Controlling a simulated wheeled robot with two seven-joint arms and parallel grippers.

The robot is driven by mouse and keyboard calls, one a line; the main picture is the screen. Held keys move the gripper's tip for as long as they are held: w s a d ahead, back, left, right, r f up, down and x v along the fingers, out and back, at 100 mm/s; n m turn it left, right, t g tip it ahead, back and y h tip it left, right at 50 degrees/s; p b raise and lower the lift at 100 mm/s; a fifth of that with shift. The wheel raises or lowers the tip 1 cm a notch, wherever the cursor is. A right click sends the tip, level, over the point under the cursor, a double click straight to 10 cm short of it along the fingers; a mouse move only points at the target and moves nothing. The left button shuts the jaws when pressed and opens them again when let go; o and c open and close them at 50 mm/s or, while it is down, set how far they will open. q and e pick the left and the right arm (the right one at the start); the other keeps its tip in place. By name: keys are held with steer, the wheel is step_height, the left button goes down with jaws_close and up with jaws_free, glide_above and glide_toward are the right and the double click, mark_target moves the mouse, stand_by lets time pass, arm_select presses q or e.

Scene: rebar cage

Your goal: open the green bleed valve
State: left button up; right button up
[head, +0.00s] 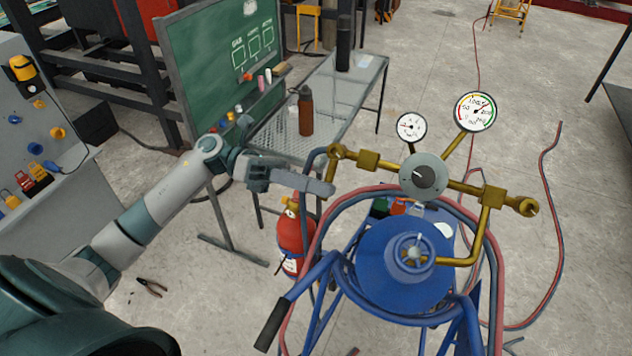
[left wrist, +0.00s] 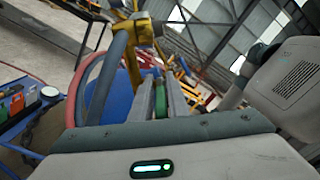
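The green bleed valve shows in the left wrist view as a small green piece (left wrist: 161,98) between the two grey fingers of my left gripper (left wrist: 162,92). The fingers are close together with the green piece filling the narrow gap, so the gripper looks shut on it. In the head view my left gripper (head: 328,189) reaches in from the left. Its fingertips are beside the lower end of the left brass pipe, below the brass elbow (head: 336,153). The valve is hidden behind the fingers there. My right gripper is in neither view.
A blue cylinder (head: 400,275) on a blue cart stands right of the gripper, with a grey regulator knob (head: 423,175) and two gauges above. Red and blue hoses (head: 318,235) loop close by. A red extinguisher (head: 291,240) stands below. A mesh table (head: 345,100) is behind.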

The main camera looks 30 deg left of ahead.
arm_select(q)
jaws_close()
stand_by(0.6)
stand_by(0.9)
